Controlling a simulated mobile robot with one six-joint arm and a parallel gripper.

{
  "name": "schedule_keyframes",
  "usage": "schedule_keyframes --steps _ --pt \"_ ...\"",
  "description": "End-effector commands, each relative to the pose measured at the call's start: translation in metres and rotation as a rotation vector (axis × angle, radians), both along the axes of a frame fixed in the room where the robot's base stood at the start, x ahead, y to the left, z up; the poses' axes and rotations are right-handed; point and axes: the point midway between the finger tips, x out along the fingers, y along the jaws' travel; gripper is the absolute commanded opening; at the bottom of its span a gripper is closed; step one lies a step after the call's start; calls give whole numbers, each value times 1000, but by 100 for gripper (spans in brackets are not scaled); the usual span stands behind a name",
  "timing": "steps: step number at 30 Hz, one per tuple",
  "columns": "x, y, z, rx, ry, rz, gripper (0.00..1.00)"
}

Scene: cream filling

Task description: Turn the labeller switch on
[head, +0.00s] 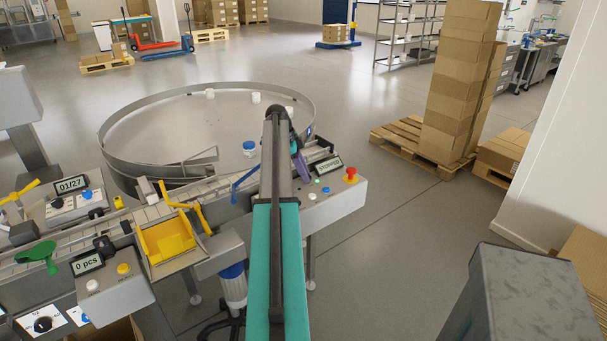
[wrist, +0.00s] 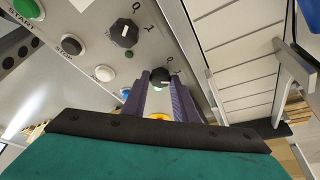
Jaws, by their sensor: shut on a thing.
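My gripper (head: 302,168) reaches over a grey control panel (head: 340,196) at the right end of the conveyor line. In the wrist view my purple fingers (wrist: 160,88) are shut on a small black rotary switch (wrist: 160,76), with marks printed beside it. A larger black rotary switch (wrist: 123,32) with 0 and 1 marks sits farther up the same panel, apart from my fingers. A small display reading STOPPED (head: 328,166) stands beside my gripper in the head view. I cannot read which way the held switch points, nor any label naming the labeller.
Green START (wrist: 26,9), black STOP (wrist: 71,44) and white (wrist: 104,73) buttons lie near my fingers. A red emergency button (head: 351,173) stands on the panel's right. The conveyor (wrist: 248,65) runs alongside. A round turntable (head: 200,135) stands behind; the floor right of the panel is open.

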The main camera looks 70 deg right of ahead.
Motion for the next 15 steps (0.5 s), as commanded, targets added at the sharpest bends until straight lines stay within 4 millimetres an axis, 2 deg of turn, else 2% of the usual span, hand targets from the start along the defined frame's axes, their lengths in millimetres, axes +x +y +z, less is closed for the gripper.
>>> schedule_keyframes --steps 6,7,9,15 --pt "3 -1 1 -3 -5 4 4" --pt "3 -1 1 -3 -5 4 31" --pt "3 -1 0 -3 -4 4 43" --pt "1 0 0 -2 -3 2 45"
